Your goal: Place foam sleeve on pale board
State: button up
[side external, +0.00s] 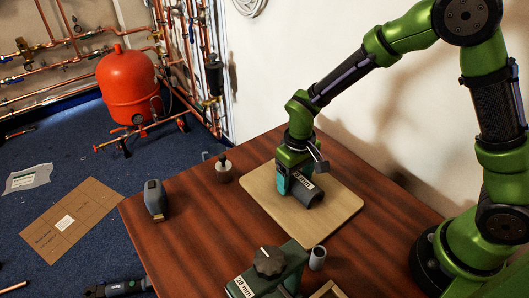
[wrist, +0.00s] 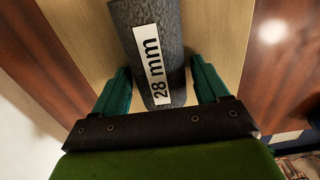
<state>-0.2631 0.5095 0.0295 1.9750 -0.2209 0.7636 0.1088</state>
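The dark grey foam sleeve (side external: 311,196), with a white "28 mm" label, lies on its side on the pale board (side external: 336,217). The sleeve also shows in the wrist view (wrist: 172,28), running away from me. My gripper (side external: 292,188) is low over the board at one end of the sleeve. In the wrist view, its teal fingers (wrist: 160,76) stand on either side of the sleeve, with a narrow gap visible at each side. The gripper looks open around the sleeve. The sleeve's underside is hidden.
On the brown table, a grey-and-tan tool (side external: 154,200) stands left and a black-knobbed round piece (side external: 224,170) behind it. A green fixture with a dial (side external: 270,264) and a short grey tube (side external: 317,258) are in front. A wall rises behind the table.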

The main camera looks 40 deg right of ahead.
aim_at(296, 174)
jog(key=shift+o, duration=0.4)
jog(key=shift+r, duration=0.35)
notch_tip(296, 174, up, 11)
jog(key=s+d+r+m+t+y, duration=0.1)
jog(key=s+d+r+m+t, duration=0.1)
jog(key=s+d+r+t, duration=0.1)
jog(key=s+d+r+m+t+y, duration=0.1)
jog(key=s+d+r+t, duration=0.3)
jog(key=s+r, duration=0.4)
jog(key=s+m, duration=0.1)
jog(key=s, duration=0.1)
jog(key=shift+s+d, duration=0.3)
jog(key=shift+d, duration=0.05)
